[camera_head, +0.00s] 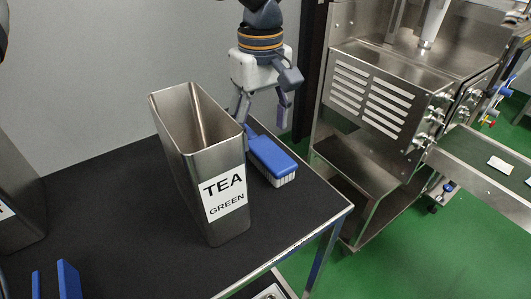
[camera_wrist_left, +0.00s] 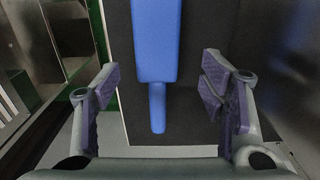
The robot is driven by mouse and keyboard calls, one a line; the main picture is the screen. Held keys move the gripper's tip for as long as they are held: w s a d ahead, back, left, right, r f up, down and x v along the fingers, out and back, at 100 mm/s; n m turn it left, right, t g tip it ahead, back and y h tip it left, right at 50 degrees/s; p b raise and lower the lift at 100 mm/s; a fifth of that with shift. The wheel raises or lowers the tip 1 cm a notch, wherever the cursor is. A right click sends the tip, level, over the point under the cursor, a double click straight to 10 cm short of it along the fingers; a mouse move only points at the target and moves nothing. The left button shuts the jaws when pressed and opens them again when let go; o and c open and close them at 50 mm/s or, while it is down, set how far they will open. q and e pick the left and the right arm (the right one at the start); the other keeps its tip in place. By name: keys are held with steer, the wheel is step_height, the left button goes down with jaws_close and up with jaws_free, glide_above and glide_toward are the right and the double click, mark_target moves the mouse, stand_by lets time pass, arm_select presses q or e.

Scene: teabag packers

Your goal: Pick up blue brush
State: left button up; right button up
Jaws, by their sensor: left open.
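The blue brush (camera_head: 271,157) lies on the black table top, behind and to the right of the metal tea bin, with its pale bristles down. Its handle end is partly hidden by the bin and my gripper in the head view. In the left wrist view the brush (camera_wrist_left: 155,42) runs down the middle, its narrow handle toward the bottom. My left gripper (camera_head: 262,112) is open and empty above the handle end. In the wrist view its fingers (camera_wrist_left: 160,88) stand on either side of the brush, apart from it. My right gripper is not in view.
A tall metal bin labelled TEA GREEN (camera_head: 208,165) stands close beside the brush. Another metal bin (camera_head: 20,205) is at the left edge. Blue upright pieces (camera_head: 68,280) show at the bottom left. A metal machine (camera_head: 372,95) stands right of the table, beyond a gap.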

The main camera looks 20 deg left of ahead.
mark_target(260, 142)
arm_select(q)
steer(key=f, duration=0.6)
steer(key=shift+w+a, duration=0.4)
steer(key=c, duration=1.4)
steer(key=shift+w+r, duration=0.1)
steer(key=shift+r, duration=1.5)
steer(key=shift+c, duration=0.2)
steer(key=s+d+r, duration=0.1)
steer(key=r, duration=0.1)
steer(key=d+r, duration=0.2)
steer(key=s+d+r, duration=0.1)
steer(key=d+r, duration=0.1)
steer(key=shift+s+r, duration=0.3)
steer(key=s+d+r, duration=0.3)
steer(key=d, duration=0.4)
steer(key=shift+s+d+r, duration=0.15)
steer(key=shift+s+d, duration=0.15)
steer(key=shift+d, duration=0.05)
